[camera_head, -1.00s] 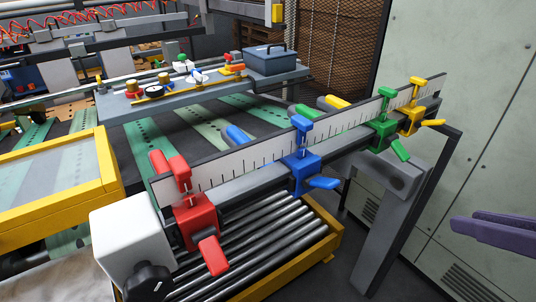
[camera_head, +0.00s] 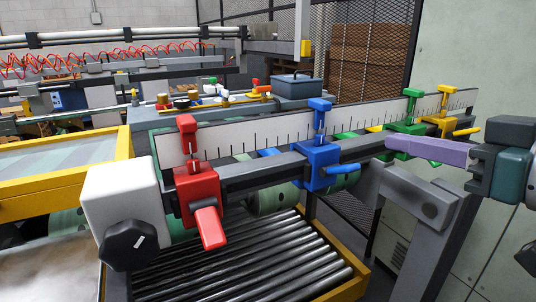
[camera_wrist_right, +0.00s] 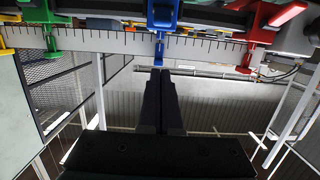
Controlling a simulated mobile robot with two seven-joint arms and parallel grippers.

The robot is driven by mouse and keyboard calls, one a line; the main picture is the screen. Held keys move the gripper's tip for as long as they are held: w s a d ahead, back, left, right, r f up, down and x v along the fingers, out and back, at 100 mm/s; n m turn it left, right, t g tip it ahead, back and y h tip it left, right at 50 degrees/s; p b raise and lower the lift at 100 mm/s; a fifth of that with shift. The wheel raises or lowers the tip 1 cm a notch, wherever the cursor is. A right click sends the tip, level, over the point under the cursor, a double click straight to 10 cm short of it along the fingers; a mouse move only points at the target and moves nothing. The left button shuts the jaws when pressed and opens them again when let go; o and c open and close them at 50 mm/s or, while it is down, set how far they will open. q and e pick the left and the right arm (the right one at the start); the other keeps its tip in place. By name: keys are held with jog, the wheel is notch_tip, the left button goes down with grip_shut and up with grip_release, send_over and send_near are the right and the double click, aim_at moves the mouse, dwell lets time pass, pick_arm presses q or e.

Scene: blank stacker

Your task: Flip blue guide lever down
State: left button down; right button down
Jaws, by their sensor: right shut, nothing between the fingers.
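The blue guide (camera_head: 318,160) is clamped on the grey rail with a ruler strip, between the red and green guides. Its blue lever (camera_head: 343,169) sticks out to the right, about level. My right gripper (camera_head: 389,143) comes in from the right with its purple fingers shut and empty. In the head view the fingertips are right of the blue lever and overlap the green guide. In the right wrist view the dark fingers (camera_wrist_right: 160,73) point toward the blue guide (camera_wrist_right: 163,12), with their tips close to its thin blue stem. Contact cannot be told. My left gripper is not in view.
The red guide (camera_head: 197,190) has its lever pointing down. The green guide (camera_head: 408,128) and yellow guide (camera_head: 443,122) stand farther along the rail. A white box with a black knob (camera_head: 130,243) is at the near end. Rollers (camera_head: 250,265) lie below.

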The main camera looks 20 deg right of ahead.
aim_at(354, 165)
jog(key=w, duration=0.3)
jog(key=w+f, duration=0.1)
jog(key=w, duration=0.2)
jog(key=w+p, duration=0.1)
jog(key=w, duration=0.3)
jog(key=shift+a+f, duration=0.4)
jog(key=shift+s+f+p, duration=0.3)
jog(key=shift+s+f, duration=0.5)
jog(key=shift+f, duration=0.3)
jog(key=shift+s+f, duration=0.35)
jog(key=shift+f, duration=0.3)
jog(key=shift+s+d+f+t+b, duration=0.15)
jog(key=shift+f+t+b, duration=0.15)
jog(key=shift+b, duration=0.45)
jog(key=shift+s+a+f+t+b, duration=0.1)
jog(key=shift+f+t+b, duration=0.2)
jog(key=shift+b, duration=0.45)
notch_tip(354, 165, down, 6)
jog(key=t+y+b, duration=0.1)
jog(key=t+b, duration=0.8)
jog(key=b, duration=1.7)
jog(key=shift+s+f, duration=0.15)
jog(key=shift+s, duration=0.2)
